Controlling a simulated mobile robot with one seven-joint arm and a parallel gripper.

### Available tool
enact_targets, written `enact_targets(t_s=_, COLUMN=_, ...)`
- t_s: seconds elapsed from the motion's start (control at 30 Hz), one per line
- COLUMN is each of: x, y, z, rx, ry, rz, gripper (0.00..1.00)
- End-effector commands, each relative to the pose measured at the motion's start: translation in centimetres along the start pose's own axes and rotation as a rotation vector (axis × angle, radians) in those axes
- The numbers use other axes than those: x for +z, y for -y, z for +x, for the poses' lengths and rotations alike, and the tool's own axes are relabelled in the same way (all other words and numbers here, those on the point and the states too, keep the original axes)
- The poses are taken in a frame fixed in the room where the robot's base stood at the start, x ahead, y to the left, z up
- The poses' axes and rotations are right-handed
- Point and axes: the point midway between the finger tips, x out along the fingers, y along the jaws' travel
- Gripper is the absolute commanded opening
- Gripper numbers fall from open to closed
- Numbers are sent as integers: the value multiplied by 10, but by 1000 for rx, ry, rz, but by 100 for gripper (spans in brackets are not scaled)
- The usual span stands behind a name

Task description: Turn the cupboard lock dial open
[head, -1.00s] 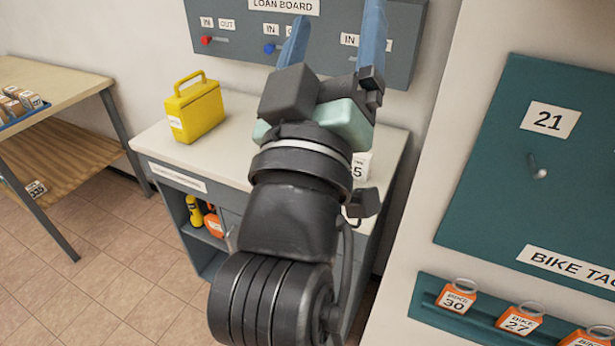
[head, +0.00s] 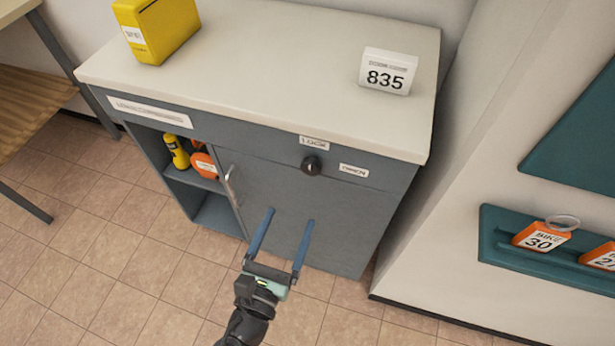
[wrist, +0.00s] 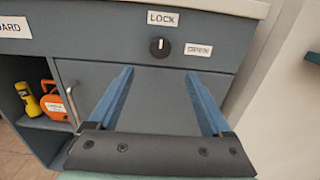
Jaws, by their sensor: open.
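The lock dial (head: 311,165) is a small black round knob on the cupboard's (head: 270,200) grey front, below the worktop. In the wrist view the dial (wrist: 159,47) shows a white mark pointing up towards the LOCK label (wrist: 162,18). The OPEN label (wrist: 198,49) is to its right. My gripper (head: 290,215) is open and empty, with its two blue fingers apart. It is below the dial and in front of the cupboard door, not touching the dial. In the wrist view my gripper (wrist: 162,95) has the dial above and between its fingertips.
The door has a metal handle (head: 231,187) at its left. An open shelf left of it holds a yellow item (head: 177,151) and an orange item (head: 203,163). An 835 sign (head: 387,72) and a yellow box (head: 158,28) stand on top. Floor in front is clear.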

Motion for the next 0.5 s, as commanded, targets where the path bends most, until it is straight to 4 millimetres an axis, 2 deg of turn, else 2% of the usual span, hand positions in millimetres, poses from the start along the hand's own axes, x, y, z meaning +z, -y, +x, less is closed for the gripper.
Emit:
enact_targets(t_s=0.3, x=3, y=2, z=68, rx=-5, ry=6, rz=4, gripper=83)
enact_targets(t_s=0.5, x=2, y=1, z=100, rx=-3, ry=4, rz=5, gripper=83)
